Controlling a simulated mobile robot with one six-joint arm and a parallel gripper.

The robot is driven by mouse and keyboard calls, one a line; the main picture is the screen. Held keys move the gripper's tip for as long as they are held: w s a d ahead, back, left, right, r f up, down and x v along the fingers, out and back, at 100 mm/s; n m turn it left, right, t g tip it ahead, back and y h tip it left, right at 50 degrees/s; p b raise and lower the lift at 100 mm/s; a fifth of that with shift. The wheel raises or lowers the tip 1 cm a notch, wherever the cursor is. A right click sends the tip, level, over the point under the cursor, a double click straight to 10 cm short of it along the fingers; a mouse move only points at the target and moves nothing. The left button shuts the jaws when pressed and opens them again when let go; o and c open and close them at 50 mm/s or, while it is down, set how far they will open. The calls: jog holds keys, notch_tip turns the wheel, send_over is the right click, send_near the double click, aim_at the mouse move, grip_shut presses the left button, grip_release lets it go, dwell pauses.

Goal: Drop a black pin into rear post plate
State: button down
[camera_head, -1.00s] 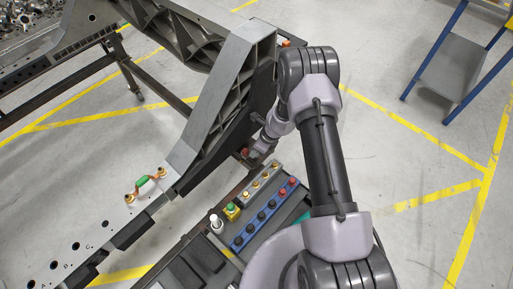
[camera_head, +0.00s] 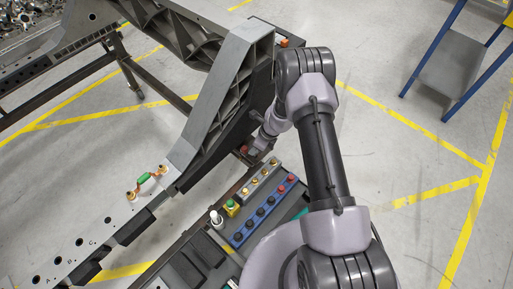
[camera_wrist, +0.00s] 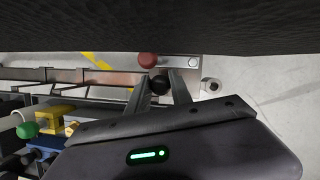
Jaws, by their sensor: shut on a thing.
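In the wrist view my gripper (camera_wrist: 165,92) is shut on a black pin (camera_wrist: 160,84), whose round head shows between the fingers. The pin's lower end is hidden. A metal plate (camera_wrist: 185,62) lies just beyond the fingertips, with a red-headed pin (camera_wrist: 148,59) on it. It looks like the rear post plate; whether the black pin touches it or sits in a hole, I cannot tell. In the head view my arm's wrist hides most of the gripper beside the foot of the dark post (camera_head: 228,145).
A blue rack (camera_head: 250,222) holds several black pins and some red ones. A grey rack (camera_head: 262,181) with yellow pins lies beside it. The chassis frame (camera_head: 205,110) stands left of my arm. A blue-framed cart (camera_head: 450,65) is far right; the floor between is clear.

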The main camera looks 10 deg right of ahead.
jog(key=shift+w+a+r, duration=0.1)
jog(key=shift+w+a, duration=0.05)
jog(key=shift+w, duration=0.25)
jog(key=shift+s+f+b, duration=0.15)
jog(key=shift+f+b, duration=0.25)
jog(key=shift+b, duration=0.2)
jog(key=shift+f+b, duration=0.6)
jog(key=shift+f, duration=0.2)
jog(key=shift+s+f+b, duration=0.1)
jog(key=shift+f+b, duration=0.35)
jog(key=shift+f, duration=0.05)
jog(key=c, duration=1.1)
grip_release()
jog(key=shift+c, duration=0.5)
